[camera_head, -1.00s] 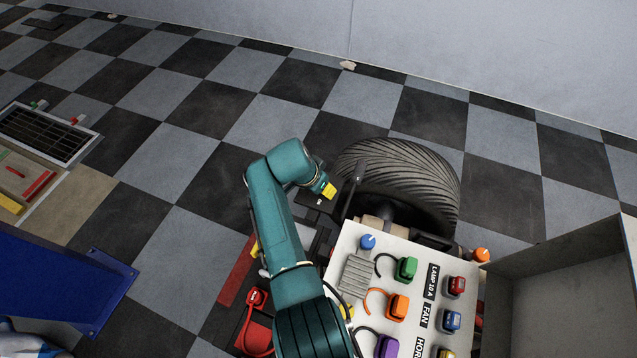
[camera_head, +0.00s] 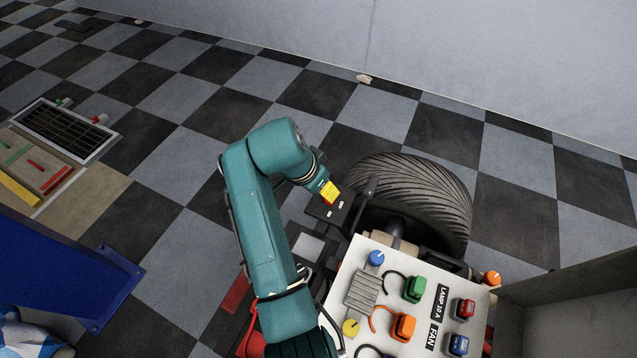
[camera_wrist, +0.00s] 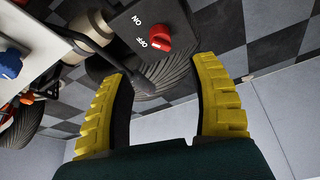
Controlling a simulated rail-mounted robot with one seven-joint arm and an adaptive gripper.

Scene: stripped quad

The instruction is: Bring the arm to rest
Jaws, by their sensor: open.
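My gripper (camera_wrist: 165,108) is open and empty in the wrist view, its two yellow ribbed fingers spread apart. A dark box with a red knob (camera_wrist: 150,38) marked ON and OFF lies beyond the fingertips, apart from them as far as I can tell. In the head view my teal arm bends over the quad, and my gripper (camera_head: 330,194) is beside the dark switch box (camera_head: 330,212). The yellow finger partly hides the red knob there.
A ribbed tyre (camera_head: 420,195) stands right of my gripper. A white panel (camera_head: 385,270) with coloured plugs and labels is in front. A grey open box (camera_head: 590,310) is at right, a blue stand (camera_head: 60,265) at left.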

